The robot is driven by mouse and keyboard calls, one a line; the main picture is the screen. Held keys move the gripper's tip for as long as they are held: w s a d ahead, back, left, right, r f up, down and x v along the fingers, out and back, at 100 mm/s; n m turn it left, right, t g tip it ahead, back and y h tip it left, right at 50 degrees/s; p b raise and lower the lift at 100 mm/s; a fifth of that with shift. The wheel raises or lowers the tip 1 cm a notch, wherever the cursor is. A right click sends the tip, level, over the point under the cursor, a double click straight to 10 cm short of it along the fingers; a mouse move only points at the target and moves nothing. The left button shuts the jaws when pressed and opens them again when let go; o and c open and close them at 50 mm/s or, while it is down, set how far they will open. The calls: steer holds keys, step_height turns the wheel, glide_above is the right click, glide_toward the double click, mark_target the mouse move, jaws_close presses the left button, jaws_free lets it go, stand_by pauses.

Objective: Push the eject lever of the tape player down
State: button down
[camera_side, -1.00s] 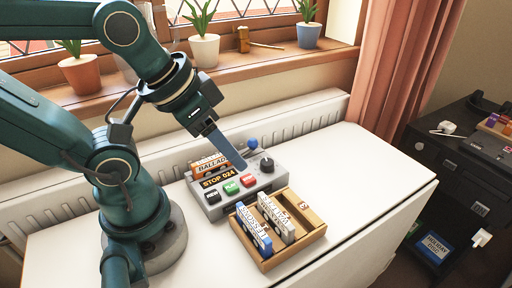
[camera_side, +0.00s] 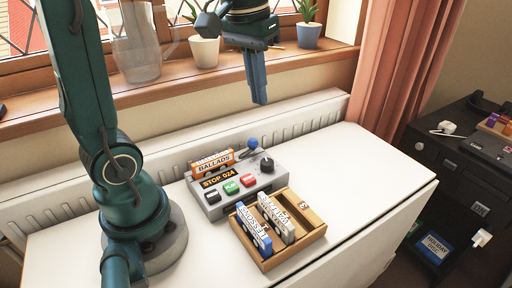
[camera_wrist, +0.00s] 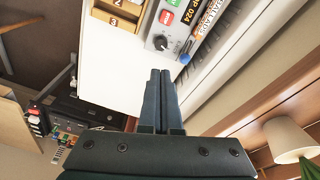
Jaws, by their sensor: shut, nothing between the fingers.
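The grey tape player (camera_side: 235,190) sits on the white table, with an orange "BALLADS" tape standing in it, a "STOP 024" display, coloured buttons and a black knob. Its lever with a blue ball end (camera_side: 252,144) stands up at the back right, behind the knob. In the wrist view the player (camera_wrist: 172,22) is at the top, with the blue ball (camera_wrist: 185,58) at its near corner. My gripper (camera_side: 262,102) is shut and empty, pointing down, well above and behind the lever; its fingertips (camera_wrist: 160,72) also show in the wrist view.
A wooden tray (camera_side: 318,233) with cassettes stands in front of the player. A ribbed radiator (camera_side: 110,180) and a windowsill with plant pots (camera_side: 204,50) lie behind. The table's right part (camera_side: 370,170) is clear. A dark cabinet (camera_side: 470,170) stands at the right.

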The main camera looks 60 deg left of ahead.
steer(key=w+a+f+n+g, duration=0.1)
steer(key=a+f, duration=0.1)
steer(key=w+a+f+n+g, duration=0.1)
steer(key=a+f, duration=0.1)
steer(key=a, duration=0.1)
steer(key=w+a+f+h, duration=0.1)
steer(key=w+a+f, duration=0.1)
steer(key=a+f, duration=0.1)
steer(key=shift+n+g, duration=0.4)
steer(key=shift+s+d+f, duration=0.1)
steer(key=shift+s+f, duration=0.1)
steer(key=shift+f, duration=1.55)
steer(key=shift+s+d+f, duration=0.1)
steer(key=shift+s+f, duration=0.05)
steer(key=shift+f, duration=1.65)
steer(key=w+a, duration=0.1)
steer(key=w+r, duration=0.1)
steer(key=shift+w+a, duration=0.3)
steer(key=shift+a, duration=0.1)
